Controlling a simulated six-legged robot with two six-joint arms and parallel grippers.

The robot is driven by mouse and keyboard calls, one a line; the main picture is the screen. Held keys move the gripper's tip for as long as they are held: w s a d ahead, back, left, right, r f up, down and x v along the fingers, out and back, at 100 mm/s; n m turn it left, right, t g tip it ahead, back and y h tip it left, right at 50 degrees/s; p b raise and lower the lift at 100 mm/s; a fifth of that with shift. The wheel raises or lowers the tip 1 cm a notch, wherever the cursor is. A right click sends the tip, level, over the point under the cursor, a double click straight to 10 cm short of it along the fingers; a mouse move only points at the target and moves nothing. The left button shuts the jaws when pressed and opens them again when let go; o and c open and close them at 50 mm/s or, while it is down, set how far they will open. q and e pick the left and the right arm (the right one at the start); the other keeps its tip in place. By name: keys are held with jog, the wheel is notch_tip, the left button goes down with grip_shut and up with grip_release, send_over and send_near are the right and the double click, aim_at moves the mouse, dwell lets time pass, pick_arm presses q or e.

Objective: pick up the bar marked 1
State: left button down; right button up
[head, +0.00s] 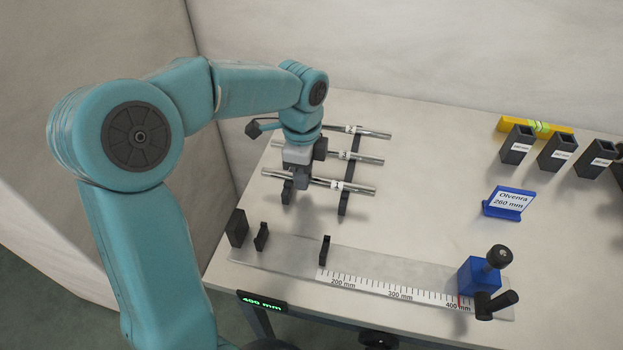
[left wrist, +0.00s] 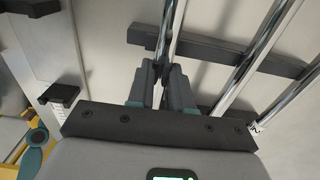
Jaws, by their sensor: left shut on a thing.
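Three shiny metal bars lie side by side across a black rack (head: 344,200). Each has a small white label whose marking I cannot read. My left gripper (head: 298,176) points down at the nearest bar (head: 360,189), left of its label. In the left wrist view, the fingers of my left gripper (left wrist: 163,82) are shut on this bar (left wrist: 174,28), one on each side. The middle bar (head: 369,159) and far bar (head: 376,134) lie behind it, apart from the gripper. I cannot tell whether the held bar touches the rack. My right gripper is out of view.
In front lies a ruled measuring plate (head: 390,287) with black uprights and a blue clamp block (head: 479,274). A blue sign (head: 508,202) reads "Olvenra 260 mm". Black labelled holders (head: 557,152) and a yellow object (head: 513,124) stand right. The table between rack and sign is clear.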

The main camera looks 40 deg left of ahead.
pick_arm(q)
jog(key=shift+r, duration=0.15)
jog(key=shift+r+p, duration=3.6)
jog(key=shift+r, duration=0.35)
jog(key=shift+f, duration=0.1)
